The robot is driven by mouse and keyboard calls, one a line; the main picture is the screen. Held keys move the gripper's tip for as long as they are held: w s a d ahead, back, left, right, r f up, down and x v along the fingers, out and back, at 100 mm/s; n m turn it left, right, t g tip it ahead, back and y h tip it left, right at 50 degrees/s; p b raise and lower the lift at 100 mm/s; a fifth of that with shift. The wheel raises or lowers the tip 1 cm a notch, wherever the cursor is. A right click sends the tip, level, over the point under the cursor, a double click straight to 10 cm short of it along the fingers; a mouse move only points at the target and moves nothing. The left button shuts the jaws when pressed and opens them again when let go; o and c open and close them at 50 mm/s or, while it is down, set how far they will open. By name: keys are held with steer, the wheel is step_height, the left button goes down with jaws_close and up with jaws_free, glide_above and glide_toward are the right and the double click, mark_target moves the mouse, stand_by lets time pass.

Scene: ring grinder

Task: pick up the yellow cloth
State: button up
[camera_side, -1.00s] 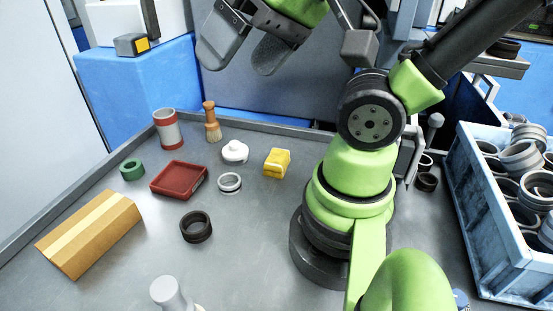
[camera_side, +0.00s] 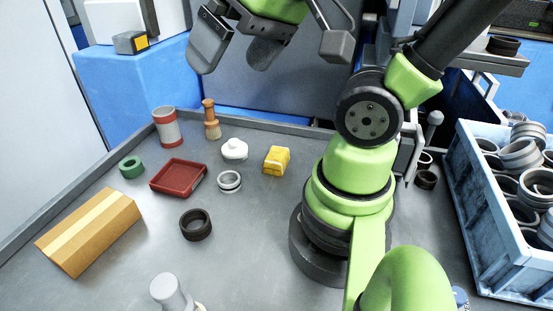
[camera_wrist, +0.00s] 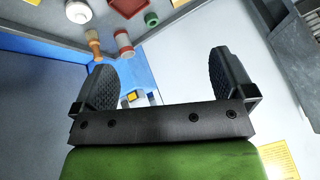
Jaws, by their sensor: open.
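The yellow cloth (camera_side: 277,160) lies folded on the grey table, right of the white round-topped piece, in the side view. My gripper (camera_side: 228,62) is open and empty, high above the back edge of the table, up and to the left of the cloth. In the wrist view my gripper (camera_wrist: 163,82) shows its two dark pads wide apart with nothing between them.
Near the cloth stand a white piece (camera_side: 234,149), a light ring (camera_side: 229,181), a brush (camera_side: 211,120) and a red tray (camera_side: 179,177). A dark ring (camera_side: 195,225) and a cardboard box (camera_side: 88,231) lie further forward. A blue crate (camera_side: 467,203) of rings stands right.

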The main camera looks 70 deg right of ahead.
steer(key=w+d+f+n+g+h, duration=0.1)
steer(key=w+d+f+g+h, duration=0.2)
steer(key=d+f, duration=0.4)
steer(key=n+g+y, duration=0.2)
steer(key=n+g, duration=0.1)
steer(key=g, duration=0.1)
glide_above(276, 153)
steer(key=f, duration=1.3)
steer(key=shift+s+a, duration=0.25)
steer(key=shift+a, duration=0.05)
step_height(276, 153, down, 4)
steer(key=shift+f, duration=0.1)
steer(key=shift+w+d+f, duration=0.1)
steer(key=shift+d+f, duration=0.05)
steer(key=shift+f, duration=1.35)
steer(key=shift+w+d+f, duration=0.1)
steer(key=shift+f, duration=1.4)
steer(key=shift+c, duration=0.5)
steer(key=c, duration=0.6)
